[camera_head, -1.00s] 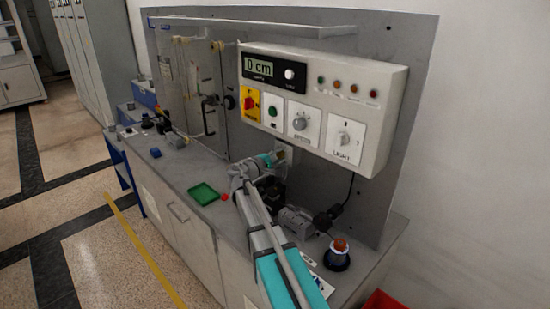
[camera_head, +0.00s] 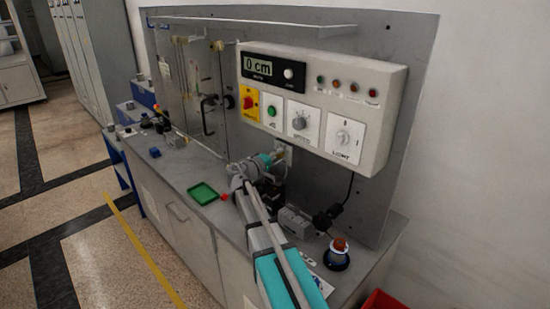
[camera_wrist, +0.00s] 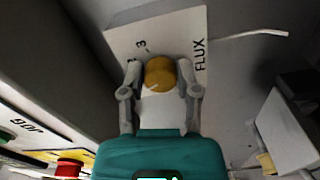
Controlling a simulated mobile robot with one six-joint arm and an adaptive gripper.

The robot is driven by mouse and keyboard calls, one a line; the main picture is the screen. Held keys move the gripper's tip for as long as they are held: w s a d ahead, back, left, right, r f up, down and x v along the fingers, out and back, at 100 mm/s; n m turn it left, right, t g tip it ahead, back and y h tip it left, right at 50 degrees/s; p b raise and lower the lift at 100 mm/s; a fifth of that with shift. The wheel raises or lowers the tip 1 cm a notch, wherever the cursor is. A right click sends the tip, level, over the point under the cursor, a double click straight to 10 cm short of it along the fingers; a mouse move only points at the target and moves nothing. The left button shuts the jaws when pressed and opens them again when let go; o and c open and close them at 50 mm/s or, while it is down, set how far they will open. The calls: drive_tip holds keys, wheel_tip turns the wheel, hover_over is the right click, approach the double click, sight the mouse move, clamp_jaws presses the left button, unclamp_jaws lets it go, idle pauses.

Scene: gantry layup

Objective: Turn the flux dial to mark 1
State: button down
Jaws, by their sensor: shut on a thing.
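The flux dial is a round yellow-brown knob (camera_wrist: 160,74) on a white plate (camera_wrist: 185,35) marked "FLUX" in the wrist view. A figure 3 shows on the plate beside the knob; another mark near it is partly hidden by a finger. My gripper (camera_wrist: 161,82) has one finger on each side of the knob and is shut on it. In the head view my gripper (camera_head: 276,160) reaches the back panel under the control box, and the dial is mostly hidden there.
The white control box (camera_head: 318,105), with a "0 cm" display, knobs and buttons, hangs just above my gripper. A red button (camera_wrist: 69,168) shows at lower left.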

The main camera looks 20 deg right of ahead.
drive_tip(key=shift+c, duration=1.8)
unclamp_jaws()
drive_tip(key=shift+d, duration=0.25)
drive_tip(key=shift+a, duration=0.1)
drive_tip(key=shift+a, duration=0.15)
drive_tip(key=shift+s+a, duration=0.1)
drive_tip(key=shift+a, duration=0.1)
drive_tip(key=v, duration=1.1)
drive_tip(key=shift+a, duration=0.15)
drive_tip(key=shift+s, duration=0.1)
